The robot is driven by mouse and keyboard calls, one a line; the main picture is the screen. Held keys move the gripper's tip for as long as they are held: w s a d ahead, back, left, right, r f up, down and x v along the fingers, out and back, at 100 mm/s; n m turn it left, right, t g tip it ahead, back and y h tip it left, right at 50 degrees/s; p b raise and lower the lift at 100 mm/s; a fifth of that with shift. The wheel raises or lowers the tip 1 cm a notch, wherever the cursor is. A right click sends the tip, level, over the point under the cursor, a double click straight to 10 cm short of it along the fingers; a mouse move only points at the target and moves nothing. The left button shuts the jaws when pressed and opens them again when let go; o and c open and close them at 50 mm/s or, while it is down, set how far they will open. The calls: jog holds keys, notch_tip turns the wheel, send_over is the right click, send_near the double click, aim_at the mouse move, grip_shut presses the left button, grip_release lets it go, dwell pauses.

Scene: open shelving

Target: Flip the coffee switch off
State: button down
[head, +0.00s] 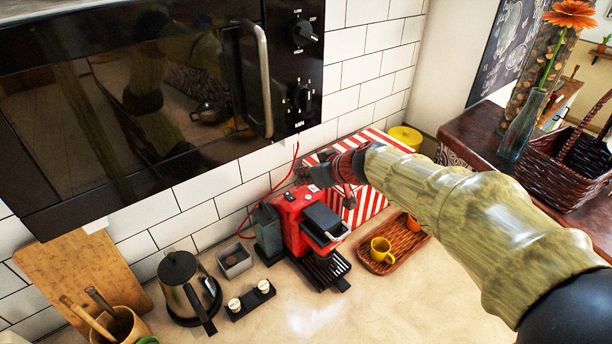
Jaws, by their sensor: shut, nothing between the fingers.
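The red coffee machine (288,206) stands on the counter against the tiled wall. It has a black top part at its front and a black drip tray (322,270) below. A small pale mark shows on its top near my gripper, but I cannot make out a switch or its position. My gripper (303,177) is shut and empty. It reaches in from the right, with its tips at the top rear of the machine. I cannot tell whether they touch it.
A black microwave (130,110) hangs above on the left. A red-and-white striped box (372,205) stands behind my gripper. A kettle (187,285) stands left. The front counter is clear.

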send_over(292, 195)
notch_tip(292, 195, down, 4)
jog(key=shift+s+d+f, duration=0.15)
jog(key=shift+f, duration=0.1)
notch_tip(292, 195, down, 2)
jog(key=shift+f+b, duration=0.15)
jog(key=shift+b, duration=0.2)
jog(key=shift+f, duration=0.55)
jog(key=shift+r+p, duration=0.1)
jog(key=shift+p, duration=0.7)
jog(key=shift+w+a+g+p, duration=0.2)
jog(key=shift+w+g+p, duration=0.1)
jog(key=shift+p, duration=0.3)
jog(key=shift+f+h, duration=0.3)
jog(key=shift+f, duration=0.1)
jog(key=shift+s, duration=0.1)
jog(key=shift+d+f, duration=0.1)
